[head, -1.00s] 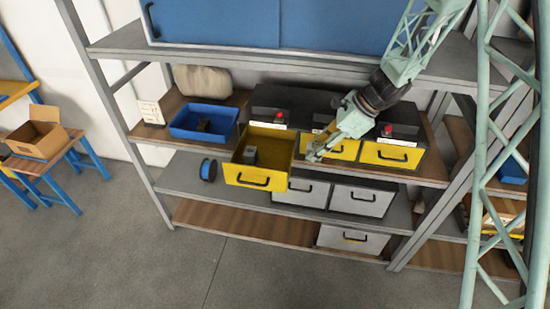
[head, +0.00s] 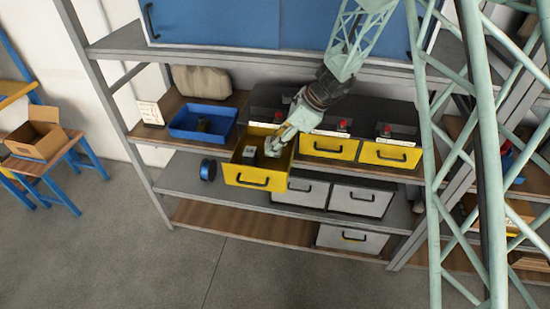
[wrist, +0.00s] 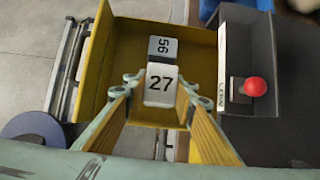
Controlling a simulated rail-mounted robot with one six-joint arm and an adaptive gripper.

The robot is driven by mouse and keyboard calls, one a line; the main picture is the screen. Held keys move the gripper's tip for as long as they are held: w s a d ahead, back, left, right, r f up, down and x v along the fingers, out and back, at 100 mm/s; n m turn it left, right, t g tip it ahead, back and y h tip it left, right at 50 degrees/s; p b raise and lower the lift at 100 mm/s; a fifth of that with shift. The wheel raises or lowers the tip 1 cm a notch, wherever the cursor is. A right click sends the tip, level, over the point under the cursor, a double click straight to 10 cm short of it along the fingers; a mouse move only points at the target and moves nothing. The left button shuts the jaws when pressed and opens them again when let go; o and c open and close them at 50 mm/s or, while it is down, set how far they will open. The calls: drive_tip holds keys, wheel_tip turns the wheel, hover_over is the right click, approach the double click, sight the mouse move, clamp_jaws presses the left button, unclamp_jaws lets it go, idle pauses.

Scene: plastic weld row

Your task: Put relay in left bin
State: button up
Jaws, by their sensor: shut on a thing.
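My gripper (head: 270,151) is over the open yellow left bin (head: 246,180), near its right side. In the wrist view, its two fingers are shut on a small block with a white face marked 27 (wrist: 160,84), likely the relay. The held block is above the bin floor. A second, similar block marked 56 (wrist: 162,48) sits inside the yellow bin, just beyond the held one. The yellow bin also shows in the wrist view (wrist: 205,62). The fingers hide part of the bin's near end.
Two shut yellow bins (head: 330,148) (head: 391,155) stand to the right, with red knobs above the row. A blue bin (head: 186,133) holding a dark item stands left. A blue spool (head: 207,170) lies on the shelf below. Uprights and the upper shelf bound the space.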

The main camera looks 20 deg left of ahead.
drive_tip(key=shift+d+f, duration=0.2)
drive_tip(key=shift+f, duration=1.4)
drive_tip(key=shift+f+b, duration=0.35)
drive_tip(key=shift+f, duration=1.4)
drive_tip(key=shift+f, duration=0.1)
drive_tip(key=o, duration=0.9)
